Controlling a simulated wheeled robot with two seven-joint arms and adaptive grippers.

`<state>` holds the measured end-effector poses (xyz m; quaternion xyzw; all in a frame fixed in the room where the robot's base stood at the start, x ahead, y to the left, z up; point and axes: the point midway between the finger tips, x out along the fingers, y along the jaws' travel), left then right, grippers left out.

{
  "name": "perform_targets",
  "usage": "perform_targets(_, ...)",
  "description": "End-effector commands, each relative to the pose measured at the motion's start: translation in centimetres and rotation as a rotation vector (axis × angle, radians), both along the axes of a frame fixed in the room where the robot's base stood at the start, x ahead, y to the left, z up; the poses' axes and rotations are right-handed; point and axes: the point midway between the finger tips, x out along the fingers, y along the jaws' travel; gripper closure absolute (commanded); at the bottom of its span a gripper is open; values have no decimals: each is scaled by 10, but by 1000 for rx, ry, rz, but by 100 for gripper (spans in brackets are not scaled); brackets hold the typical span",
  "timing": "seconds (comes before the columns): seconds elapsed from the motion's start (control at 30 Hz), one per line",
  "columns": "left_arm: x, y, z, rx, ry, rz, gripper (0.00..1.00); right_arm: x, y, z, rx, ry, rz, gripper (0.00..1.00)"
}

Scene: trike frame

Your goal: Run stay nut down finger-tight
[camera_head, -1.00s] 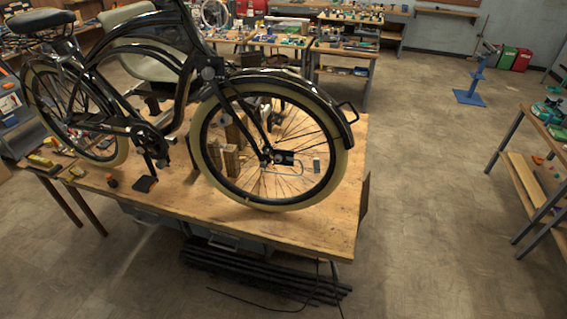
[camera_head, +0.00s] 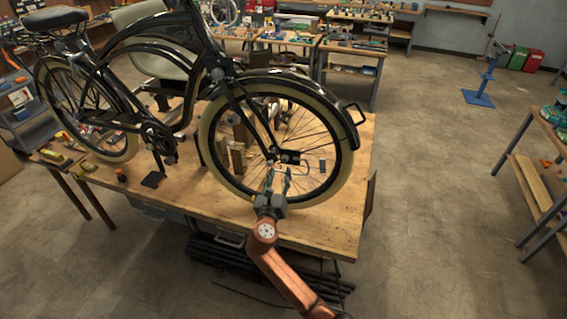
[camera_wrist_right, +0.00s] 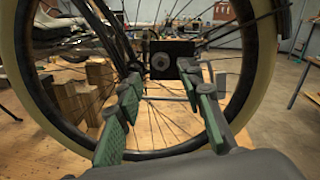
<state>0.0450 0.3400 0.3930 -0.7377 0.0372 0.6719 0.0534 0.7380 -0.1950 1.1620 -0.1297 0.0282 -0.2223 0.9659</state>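The black bicycle with cream tyres stands on a wooden workbench (camera_head: 215,221). Its near wheel (camera_head: 341,168) has a dark plate (camera_head: 291,157) at the axle; in the wrist view this dark plate (camera_wrist_right: 184,48) carries a round grey hub or nut (camera_wrist_right: 160,62). I cannot tell for certain which piece is the stay nut. My right gripper (camera_head: 279,173) is in front of the wheel, just below the axle. In the wrist view its green-padded fingers (camera_wrist_right: 162,84) are apart, below and either side of the round piece, with nothing seen gripped. My left gripper is not in view.
Wooden blocks (camera_head: 237,158) stand on the bench behind the wheel. A small black piece (camera_head: 153,180) lies on the bench to the left. Spokes and the tyre surround the axle. The floor right of the bench is clear up to a shelf table (camera_head: 532,183).

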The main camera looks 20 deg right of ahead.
Motion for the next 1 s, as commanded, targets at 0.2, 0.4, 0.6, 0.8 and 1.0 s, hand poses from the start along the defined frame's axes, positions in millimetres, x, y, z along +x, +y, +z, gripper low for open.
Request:
perform_targets(0.2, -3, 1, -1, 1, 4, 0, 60, 30, -15, 0, -3, 1, -1, 65)
perform_targets(0.4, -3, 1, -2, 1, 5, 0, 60, 55, -27, -1, 0, 2, 1, 65)
perform_targets(0.6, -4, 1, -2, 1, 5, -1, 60, 65, -32, -1, 1, 2, 0, 65)
perform_targets(0.8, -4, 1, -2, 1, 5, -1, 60, 65, -32, -2, 2, 3, 1, 65)
perform_targets(1.0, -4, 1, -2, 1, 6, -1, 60, 65, -32, -2, 2, 3, 1, 76)
